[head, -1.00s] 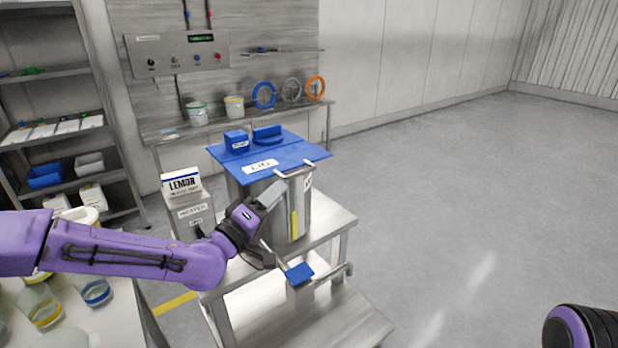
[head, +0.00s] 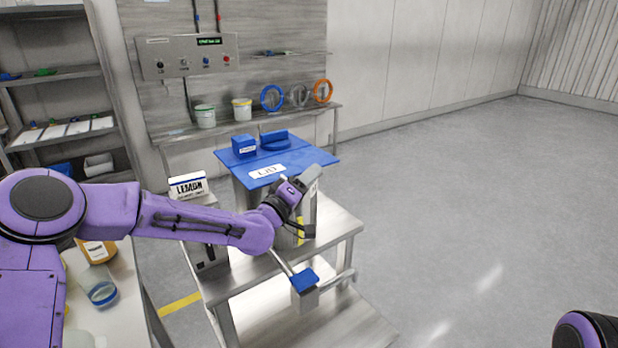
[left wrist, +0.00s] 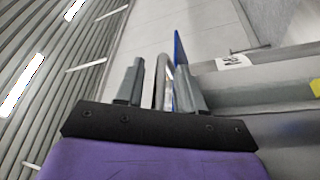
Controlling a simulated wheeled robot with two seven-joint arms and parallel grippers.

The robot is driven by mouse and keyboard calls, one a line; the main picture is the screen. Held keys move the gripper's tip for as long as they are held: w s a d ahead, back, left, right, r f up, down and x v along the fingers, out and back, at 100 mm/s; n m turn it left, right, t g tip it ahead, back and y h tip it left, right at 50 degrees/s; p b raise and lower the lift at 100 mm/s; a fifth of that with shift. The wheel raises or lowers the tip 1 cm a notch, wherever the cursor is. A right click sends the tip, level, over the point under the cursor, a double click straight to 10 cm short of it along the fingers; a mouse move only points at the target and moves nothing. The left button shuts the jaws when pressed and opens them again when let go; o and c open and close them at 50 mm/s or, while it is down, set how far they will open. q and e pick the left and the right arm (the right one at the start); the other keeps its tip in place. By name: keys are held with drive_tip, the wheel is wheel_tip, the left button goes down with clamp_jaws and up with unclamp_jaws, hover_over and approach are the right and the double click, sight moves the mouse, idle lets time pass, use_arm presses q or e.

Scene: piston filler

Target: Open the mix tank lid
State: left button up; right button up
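The mix tank's flat blue lid (head: 300,160), labelled "LID", lies closed on the steel tank (head: 247,203). A blue box and a blue handle-like block stand on its back part. My left gripper (head: 314,176) is at the lid's front right edge and hides the lid's metal handle in the head view. In the left wrist view, the metal handle bar (left wrist: 161,82) stands between the two open fingers of the gripper (left wrist: 158,88). A gap shows between the bar and the left finger. The lid (left wrist: 181,52) shows edge-on near the right finger. My right gripper is out of view.
A grey box (head: 207,245) and a white "LEMON" container (head: 188,186) stand left of the tank. A blue-topped block (head: 305,281) sits at the stand's front. A shelf with coloured rings (head: 271,97) is behind. The floor at right is clear.

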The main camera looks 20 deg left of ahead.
use_arm(q)
clamp_jaws()
